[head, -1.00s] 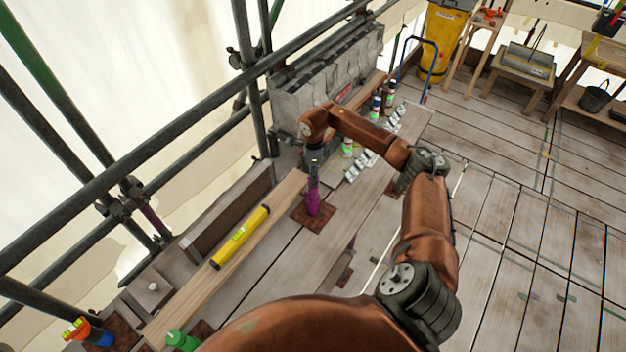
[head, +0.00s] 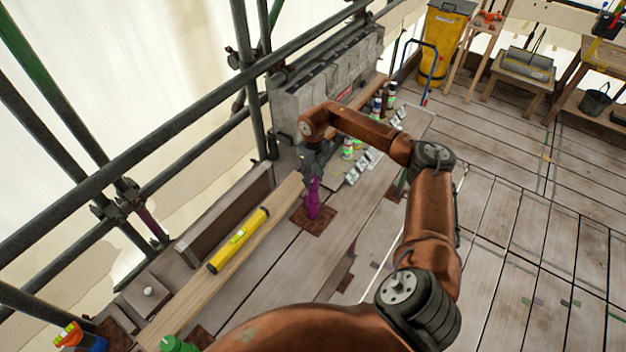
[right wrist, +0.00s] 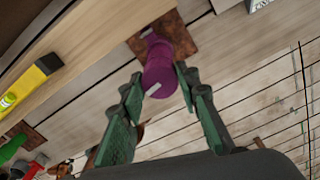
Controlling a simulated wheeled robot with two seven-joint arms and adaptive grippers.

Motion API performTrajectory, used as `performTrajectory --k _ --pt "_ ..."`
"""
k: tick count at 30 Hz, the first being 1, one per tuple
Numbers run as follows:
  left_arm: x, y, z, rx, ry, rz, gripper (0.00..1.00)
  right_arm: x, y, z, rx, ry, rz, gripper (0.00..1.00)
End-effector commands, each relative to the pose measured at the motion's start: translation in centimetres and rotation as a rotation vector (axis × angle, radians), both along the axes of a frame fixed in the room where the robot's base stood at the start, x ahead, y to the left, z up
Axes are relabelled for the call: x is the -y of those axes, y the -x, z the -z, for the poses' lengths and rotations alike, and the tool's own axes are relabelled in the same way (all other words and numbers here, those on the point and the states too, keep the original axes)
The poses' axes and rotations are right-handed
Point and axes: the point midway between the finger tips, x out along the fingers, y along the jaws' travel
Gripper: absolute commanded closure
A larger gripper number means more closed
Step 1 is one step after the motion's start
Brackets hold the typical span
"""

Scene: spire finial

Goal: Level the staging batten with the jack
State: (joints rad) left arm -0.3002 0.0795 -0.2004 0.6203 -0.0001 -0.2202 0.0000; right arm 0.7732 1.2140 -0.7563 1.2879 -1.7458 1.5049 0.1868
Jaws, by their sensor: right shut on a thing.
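The staging batten (head: 190,297) is a long pale plank along the left of the deck; it also shows in the right wrist view (right wrist: 95,40). A yellow spirit level (head: 238,241) lies on it; its bubble is too small to read. A purple upright thing (head: 313,207), perhaps the jack, stands on a rusty plate beside the batten's far end. My right gripper (head: 314,170) is around its upper part. In the right wrist view the fingers (right wrist: 160,80) are shut on the purple body (right wrist: 158,65). My left gripper is out of view.
Scaffold tubes (head: 180,125) run along the left. Grey stone blocks (head: 325,75) stand behind my right gripper, with several bottles (head: 388,95) beside them. A green thing (head: 178,344) and an orange-and-blue thing (head: 75,335) are near the batten's near end.

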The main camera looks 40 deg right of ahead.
Motion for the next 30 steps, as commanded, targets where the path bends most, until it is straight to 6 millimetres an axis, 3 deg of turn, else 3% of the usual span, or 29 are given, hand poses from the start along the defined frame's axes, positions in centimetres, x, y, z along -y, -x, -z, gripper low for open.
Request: performTrajectory --k 30 --pt "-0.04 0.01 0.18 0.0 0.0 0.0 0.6 0.06 0.11 0.06 -0.002 0.003 0.964 0.94"
